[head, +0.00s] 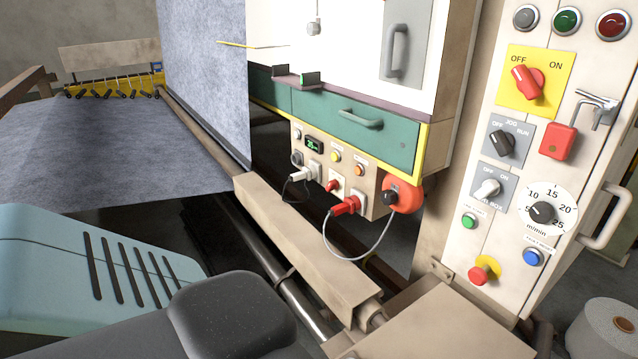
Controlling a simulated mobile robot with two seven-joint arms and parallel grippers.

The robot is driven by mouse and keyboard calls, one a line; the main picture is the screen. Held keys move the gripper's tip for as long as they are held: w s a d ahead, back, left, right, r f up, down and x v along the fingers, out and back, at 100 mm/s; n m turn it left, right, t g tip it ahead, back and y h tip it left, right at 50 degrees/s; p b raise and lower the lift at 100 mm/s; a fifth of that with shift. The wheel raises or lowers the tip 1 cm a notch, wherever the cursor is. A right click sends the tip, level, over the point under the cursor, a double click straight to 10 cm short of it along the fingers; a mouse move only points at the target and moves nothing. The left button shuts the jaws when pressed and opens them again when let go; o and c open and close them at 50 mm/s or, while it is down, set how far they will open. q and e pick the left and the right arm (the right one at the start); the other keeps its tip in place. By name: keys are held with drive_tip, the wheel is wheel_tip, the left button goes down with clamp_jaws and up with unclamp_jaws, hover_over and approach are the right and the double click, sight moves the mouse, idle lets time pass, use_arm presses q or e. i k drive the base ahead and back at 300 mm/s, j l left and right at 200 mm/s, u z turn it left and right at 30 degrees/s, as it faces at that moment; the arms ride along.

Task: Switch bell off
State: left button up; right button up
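The cream control panel (472,134) stands at the right. Its white knob (487,189) sits on a grey plate marked OFF and ON, with a lower label partly hidden that ends in BOX. The knob's bar slants up to the right; I cannot tell its setting for sure. A red rotary switch (526,81) on a yellow OFF/ON plate has its handle slanted, upper end toward OFF. A black OFF/JOG/RUN selector (501,144) sits between them. No clearly readable bell label shows, so I cannot tell which control is the bell's. Neither gripper is in view.
A red padlock (558,141) hangs at the panel's right, above a speed dial (542,212). A red stop button (482,273) is lower down. Plugs and a looping grey cable (361,258) hang beneath the green drawer (362,129). A cream beam (305,250) crosses in front.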

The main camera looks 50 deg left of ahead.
sight(332, 185)
drive_tip(key=j, duration=0.65)
drive_tip(key=k+j, duration=0.1)
drive_tip(key=j, duration=0.5)
drive_tip(key=k+j, duration=0.1)
drive_tip(key=j, duration=0.55)
